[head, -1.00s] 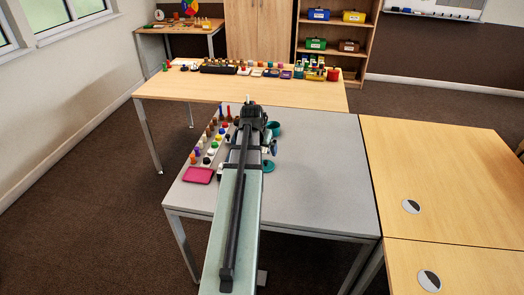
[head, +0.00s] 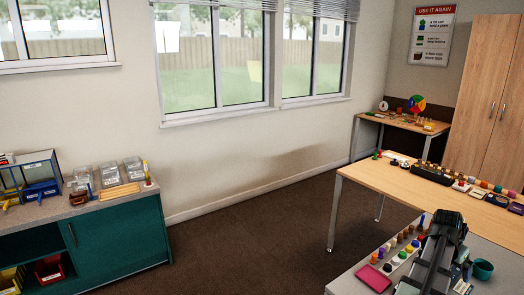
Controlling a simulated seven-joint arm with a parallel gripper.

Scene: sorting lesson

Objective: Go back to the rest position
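My arm shows at the bottom right of the head view, reaching over the grey table (head: 485,262). Its dark end, my gripper (head: 446,226), is near the far side of that table. The fingers are hidden or too small to tell open from shut, and I cannot tell whether anything is held. Left of the arm, rows of small coloured pieces (head: 396,262) stand on the grey table. A pink tray (head: 373,278) lies at its near left corner. A teal cup (head: 483,269) stands right of the arm.
A wooden table (head: 395,183) with several small items stands behind the grey one. A teal cabinet (head: 118,243) with clear boxes and bins is at the left. A small desk (head: 398,121) and a wooden cupboard (head: 488,100) are at the back. Dark carpet (head: 255,245) is free between.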

